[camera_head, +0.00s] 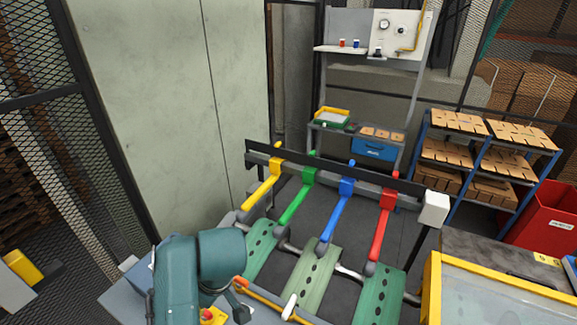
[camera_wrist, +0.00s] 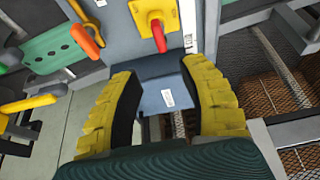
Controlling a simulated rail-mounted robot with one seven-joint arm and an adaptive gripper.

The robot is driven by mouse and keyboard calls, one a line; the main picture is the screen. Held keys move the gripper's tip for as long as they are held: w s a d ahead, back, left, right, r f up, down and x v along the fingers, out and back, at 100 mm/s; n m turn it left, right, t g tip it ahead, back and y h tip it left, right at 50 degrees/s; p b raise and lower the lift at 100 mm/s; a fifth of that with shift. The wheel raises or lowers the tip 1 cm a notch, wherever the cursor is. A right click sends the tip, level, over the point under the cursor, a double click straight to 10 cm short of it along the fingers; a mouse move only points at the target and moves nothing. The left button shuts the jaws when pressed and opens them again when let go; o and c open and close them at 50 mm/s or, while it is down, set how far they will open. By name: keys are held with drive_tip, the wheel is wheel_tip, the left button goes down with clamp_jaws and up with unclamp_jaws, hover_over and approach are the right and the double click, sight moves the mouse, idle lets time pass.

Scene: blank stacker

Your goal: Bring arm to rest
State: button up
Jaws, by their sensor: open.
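My gripper (camera_wrist: 158,68) shows in the wrist view with its two ridged yellow fingers spread wide apart. Nothing is held between them. A blue-grey box with a white label (camera_wrist: 167,98) shows in the gap beyond the fingers; I cannot tell how far off it is. In the head view my teal arm (camera_head: 190,275) is folded at the bottom left, and the gripper itself is hidden there.
A yellow switch box with a red handle (camera_wrist: 156,22) is beyond the fingertips. Green perforated boards (camera_head: 316,278) lie on the stacker, under yellow, green, blue and red levers (camera_head: 382,225). A yellow-framed case (camera_head: 500,290) is at the right. A concrete wall (camera_head: 150,110) stands behind.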

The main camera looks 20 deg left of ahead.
drive_tip(key=w+d+r+m+t, duration=0.1)
drive_tip(key=w+d+m+t, duration=0.15)
drive_tip(key=d, duration=0.55)
drive_tip(key=w+d+m+t, duration=0.2)
drive_tip(key=w+d, duration=0.2)
drive_tip(key=d, duration=0.5)
drive_tip(key=d+r+m+t+h+p, duration=0.1)
drive_tip(key=d+r+m+t, duration=0.2)
drive_tip(key=d+r+t, duration=0.3)
drive_tip(key=s+d+r+m+t+h, duration=0.1)
drive_tip(key=s+d+r+m+t, duration=0.2)
drive_tip(key=r, duration=0.6)
drive_tip(key=s+d+r+m+t+h, duration=0.1)
drive_tip(key=s+d+r+m+t, duration=0.1)
drive_tip(key=r, duration=0.7)
drive_tip(key=s+d+r+m+t+h, duration=0.2)
drive_tip(key=s+r+t, duration=0.4)
drive_tip(key=r, duration=0.3)
drive_tip(key=s+d+m, duration=0.1)
drive_tip(key=d, duration=0.1)
drive_tip(key=shift+d+r+m, duration=0.15)
drive_tip(key=shift+d+m, duration=0.2)
